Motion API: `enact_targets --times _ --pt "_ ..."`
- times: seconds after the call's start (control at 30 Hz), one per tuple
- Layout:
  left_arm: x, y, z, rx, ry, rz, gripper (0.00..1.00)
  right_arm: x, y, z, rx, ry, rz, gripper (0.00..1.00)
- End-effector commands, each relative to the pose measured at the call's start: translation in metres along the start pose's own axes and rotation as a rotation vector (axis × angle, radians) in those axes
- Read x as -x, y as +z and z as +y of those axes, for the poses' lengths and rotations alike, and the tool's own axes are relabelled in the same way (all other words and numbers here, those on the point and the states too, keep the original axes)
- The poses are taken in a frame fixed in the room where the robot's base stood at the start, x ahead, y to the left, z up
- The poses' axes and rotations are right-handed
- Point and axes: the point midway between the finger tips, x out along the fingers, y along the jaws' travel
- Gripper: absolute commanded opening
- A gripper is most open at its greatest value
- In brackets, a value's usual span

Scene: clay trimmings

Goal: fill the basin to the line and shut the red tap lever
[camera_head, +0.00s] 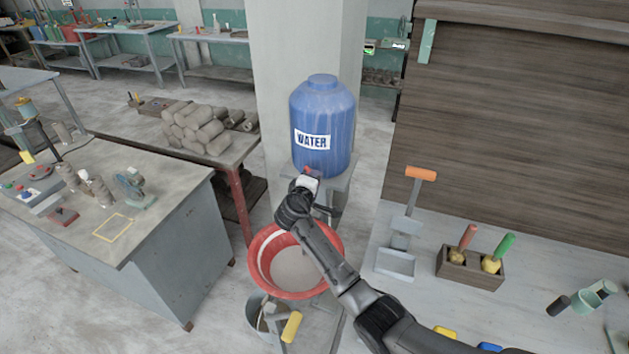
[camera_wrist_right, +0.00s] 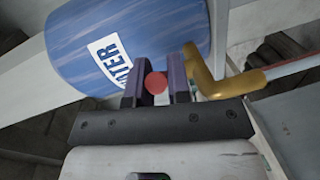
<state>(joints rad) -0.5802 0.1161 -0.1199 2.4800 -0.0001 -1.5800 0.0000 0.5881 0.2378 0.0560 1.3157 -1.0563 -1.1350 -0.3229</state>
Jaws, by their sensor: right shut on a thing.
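The blue water barrel (camera_head: 322,112), labelled WATER, stands on a grey stand in front of the pillar. My right gripper (camera_head: 307,176) is at its lower front, shut on the red tap lever (camera_wrist_right: 155,83). In the right wrist view the lever's round red end shows between the two fingers of my gripper (camera_wrist_right: 156,88). The brass tap (camera_wrist_right: 205,77) is just right of the fingers. The red basin (camera_head: 262,287) sits below, partly behind my right arm. Its inside looks grey with a pale band on the left wall; the water level is hard to tell. My left gripper is out of view.
A grey bucket (camera_head: 254,322) with tools stands in front of the basin. A workbench (camera_head: 150,165) is at the left. Clay rolls (camera_head: 205,130) lie on a table behind.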

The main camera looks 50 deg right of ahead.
Motion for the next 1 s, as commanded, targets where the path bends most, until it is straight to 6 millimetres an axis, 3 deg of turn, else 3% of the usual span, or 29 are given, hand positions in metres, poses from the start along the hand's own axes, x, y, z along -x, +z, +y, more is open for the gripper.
enact_targets --times 0.2,0.23,0.47,0.77,1.0 --pt "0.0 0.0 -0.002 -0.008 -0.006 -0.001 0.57 0.0 0.0 -0.001 0.001 -0.001 0.0 0.0" --pt "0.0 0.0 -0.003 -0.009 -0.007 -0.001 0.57 0.0 0.0 -0.001 0.001 -0.001 0.0 0.21" --pt "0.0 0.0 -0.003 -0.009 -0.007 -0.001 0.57 0.0 0.0 0.0 0.001 -0.001 0.001 0.43" --pt "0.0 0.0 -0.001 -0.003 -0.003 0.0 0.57 0.002 0.0 0.0 0.001 0.0 0.002 0.43" --pt "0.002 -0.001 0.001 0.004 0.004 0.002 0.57 0.035 -0.001 -0.001 -0.001 -0.001 0.005 0.43"
